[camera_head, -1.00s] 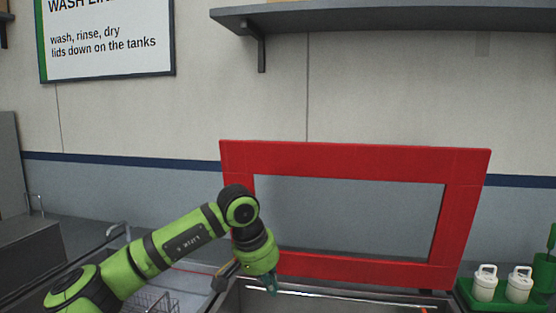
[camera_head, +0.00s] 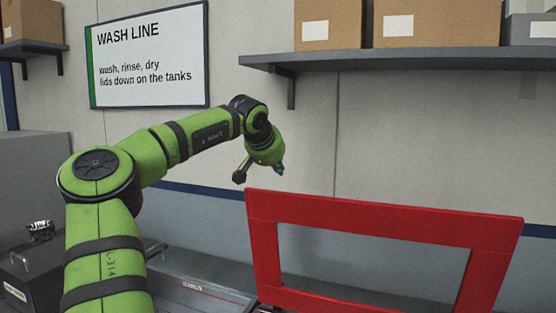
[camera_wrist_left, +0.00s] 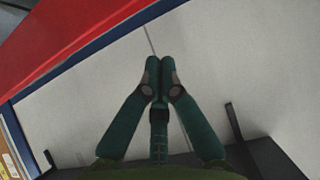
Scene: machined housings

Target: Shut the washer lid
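The washer lid (camera_head: 385,216) is a red frame around a large window, standing raised at the lower right of the head view. Its lower edge and the tank under it are cut off there. My left gripper (camera_head: 281,170) is above the lid's top left corner in the head view, apart from it. In the left wrist view the teal fingers (camera_wrist_left: 160,66) are pressed together with nothing between them. The red lid (camera_wrist_left: 75,38) crosses the upper left of that view. My right gripper is in neither view.
A wall shelf (camera_head: 400,60) with cardboard boxes (camera_head: 329,25) hangs at the upper right. A wash line sign (camera_head: 150,55) is on the wall behind my arm. A grey tank edge (camera_head: 190,287) lies at the bottom. A dark box (camera_head: 40,285) stands at lower left.

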